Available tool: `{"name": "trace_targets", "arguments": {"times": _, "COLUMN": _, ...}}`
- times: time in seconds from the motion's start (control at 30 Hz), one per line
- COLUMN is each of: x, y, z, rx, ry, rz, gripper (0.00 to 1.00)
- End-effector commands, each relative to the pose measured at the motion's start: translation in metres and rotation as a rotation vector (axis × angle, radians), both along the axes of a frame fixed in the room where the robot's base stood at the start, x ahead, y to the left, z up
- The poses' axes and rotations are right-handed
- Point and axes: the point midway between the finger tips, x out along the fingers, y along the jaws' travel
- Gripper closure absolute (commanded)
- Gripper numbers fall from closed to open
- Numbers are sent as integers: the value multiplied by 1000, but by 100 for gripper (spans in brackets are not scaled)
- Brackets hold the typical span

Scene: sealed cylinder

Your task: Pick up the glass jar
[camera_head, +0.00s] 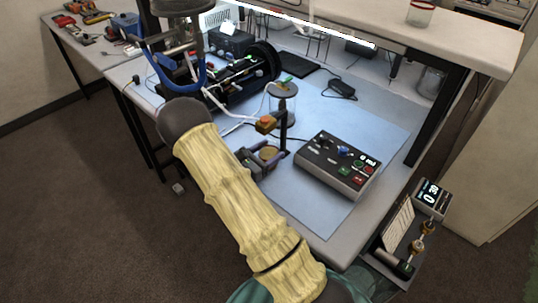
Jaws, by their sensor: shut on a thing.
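A clear glass jar (282,103) with a greyish top stands towards the back of the blue work mat, and a small green thing shows at its top. My gripper (265,156) is in front of it, low over the near left part of the mat, partly hidden by my arm. Its purple-grey jaws are shut around what looks like a small round tan thing (268,153); what this is I cannot tell for sure. In the picture the jar appears above my gripper and apart from it. An orange piece on a dark post (266,124) shows between them.
A control box (338,165) with buttons stands to the right on the blue mat (385,125). Black equipment (240,80) with cables fills the back left. A red-rimmed glass (420,14) is on the upper shelf. Clear mat lies behind the control box.

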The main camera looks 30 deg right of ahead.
Motion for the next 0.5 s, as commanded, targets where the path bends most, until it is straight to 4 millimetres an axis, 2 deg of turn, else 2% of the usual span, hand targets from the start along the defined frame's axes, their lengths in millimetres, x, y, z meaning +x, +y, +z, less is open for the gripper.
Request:
{"name": "trace_targets", "arguments": {"times": 0.23, "x": 0, "y": 0, "z": 12, "rx": -1, "ry": -2, "rz": -1, "gripper": 73}}
{"name": "trace_targets", "arguments": {"times": 0.43, "x": 0, "y": 0, "z": 36, "rx": -1, "ry": -5, "rz": 0, "gripper": 73}}
{"name": "trace_targets", "arguments": {"times": 0.5, "x": -3, "y": 16, "z": 33, "rx": 0, "ry": -1, "rz": 6, "gripper": 73}}
